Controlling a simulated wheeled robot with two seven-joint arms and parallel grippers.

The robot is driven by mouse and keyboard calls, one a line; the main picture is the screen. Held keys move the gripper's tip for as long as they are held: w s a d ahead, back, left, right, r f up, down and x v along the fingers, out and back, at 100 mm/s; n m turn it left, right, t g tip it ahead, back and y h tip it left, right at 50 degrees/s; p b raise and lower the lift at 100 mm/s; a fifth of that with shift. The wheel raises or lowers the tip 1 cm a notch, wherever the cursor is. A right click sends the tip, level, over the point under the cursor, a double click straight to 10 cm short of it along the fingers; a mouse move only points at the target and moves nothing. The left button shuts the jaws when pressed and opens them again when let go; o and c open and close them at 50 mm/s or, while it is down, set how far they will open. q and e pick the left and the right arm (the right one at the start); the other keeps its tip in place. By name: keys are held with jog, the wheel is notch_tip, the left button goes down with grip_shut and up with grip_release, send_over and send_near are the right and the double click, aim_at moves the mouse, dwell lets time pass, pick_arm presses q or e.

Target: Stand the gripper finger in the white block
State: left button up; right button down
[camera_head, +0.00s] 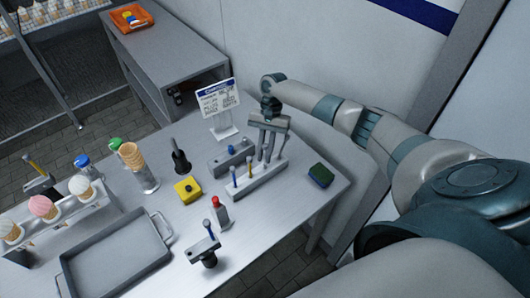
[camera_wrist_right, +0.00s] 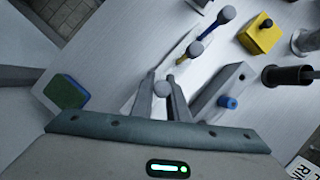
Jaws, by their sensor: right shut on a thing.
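The white block (camera_head: 243,192) lies on the table in the head view. A blue-shafted finger (camera_head: 234,174) and a yellow-shafted finger (camera_head: 250,171) stand in its left part. They also show in the wrist view, blue (camera_wrist_right: 211,27) and yellow (camera_wrist_right: 188,57), with grey ball tops. My right gripper (camera_head: 269,156) points down over the block's right part. In the wrist view it is shut on a gripper finger whose grey ball top (camera_wrist_right: 162,88) shows between the jaws. The held finger's lower end is hidden, so I cannot tell whether it is in the block. My left gripper is out of view.
A grey block (camera_head: 232,158) with a blue peg lies just behind the white block. A green-and-blue sponge (camera_head: 320,175) lies to the right. A yellow box (camera_head: 187,190), a red-topped bottle (camera_head: 221,212) and a sign (camera_head: 219,100) stand nearby. A grey tray (camera_head: 115,258) lies front left.

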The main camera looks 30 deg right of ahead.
jog(key=shift+f, duration=0.8)
jog(key=c, duration=1.6)
grip_release()
jog(key=shift+c, duration=0.2)
jog(key=shift+r+b, duration=0.1)
jog(key=shift+b, duration=0.2)
jog(key=shift+w+d+r+b, duration=0.25)
jog(key=shift+r+b, duration=0.05)
jog(key=shift+r, duration=0.25)
jog(key=b+v, duration=0.5)
jog(key=v, duration=1.1)
jog(key=shift+s, duration=0.1)
